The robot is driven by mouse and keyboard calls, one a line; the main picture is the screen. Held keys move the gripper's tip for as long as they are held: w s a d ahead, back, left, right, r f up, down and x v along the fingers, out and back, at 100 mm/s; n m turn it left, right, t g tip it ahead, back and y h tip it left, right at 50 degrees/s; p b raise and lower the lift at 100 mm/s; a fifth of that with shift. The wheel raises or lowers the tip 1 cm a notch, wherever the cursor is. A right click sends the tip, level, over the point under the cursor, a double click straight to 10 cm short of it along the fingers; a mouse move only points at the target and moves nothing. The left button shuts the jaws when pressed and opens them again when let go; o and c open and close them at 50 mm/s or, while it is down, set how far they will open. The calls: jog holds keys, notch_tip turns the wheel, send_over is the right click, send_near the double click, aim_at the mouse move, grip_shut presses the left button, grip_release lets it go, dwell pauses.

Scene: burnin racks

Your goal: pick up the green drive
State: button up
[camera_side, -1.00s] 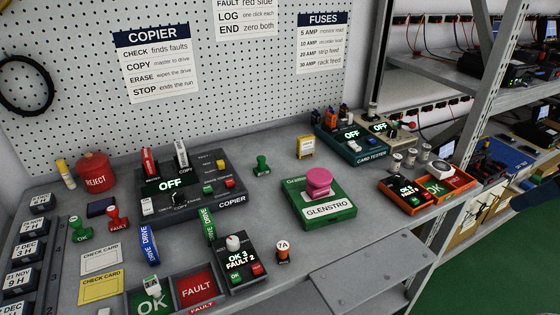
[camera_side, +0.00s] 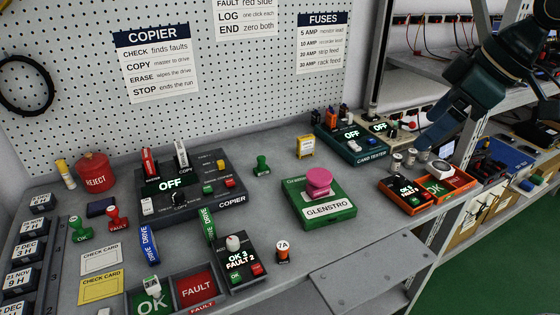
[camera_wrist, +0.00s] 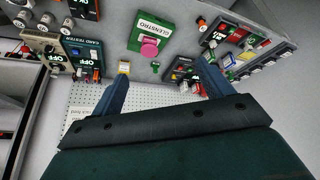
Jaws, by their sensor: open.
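The green drive (camera_side: 208,223) stands upright on the bench in the side view, a slim green block lettered DRIVE, in front of the copier and behind the OK/FAULT counter box. A blue drive (camera_side: 148,243) stands to its left. My gripper (camera_side: 432,138) is at the upper right of the side view, over the card tester end of the bench, far from the green drive. In the wrist view its two blue fingers (camera_wrist: 162,85) are spread wide with nothing between them. I cannot surely pick out the green drive in the wrist view.
The copier (camera_side: 236,198), the green Glenstro box (camera_side: 340,213) with its pink knob, and the counter box (camera_side: 240,284) crowd the bench. A fuse marked 7A (camera_side: 283,252) stands alone. OK and FAULT trays (camera_side: 196,291) lie at the front. A pegboard (camera_side: 250,100) backs the bench.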

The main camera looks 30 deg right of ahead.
jog(key=w+a+f+n+g+y, duration=0.1)
jog(key=w+a+f+n, duration=0.15)
jog(key=w+a, duration=0.3)
jog(key=w+a+f+n+y, duration=0.1)
jog(key=w+a+n, duration=0.2)
jog(key=w+a, duration=0.3)
jog(key=n+g+y, duration=0.2)
jog(key=n, duration=0.4)
send_near(208, 216)
jog(key=shift+x, duration=2.15)
jog(key=shift+a, duration=0.1)
jog(key=shift+x, duration=2.55)
jog(key=c, duration=1.1)
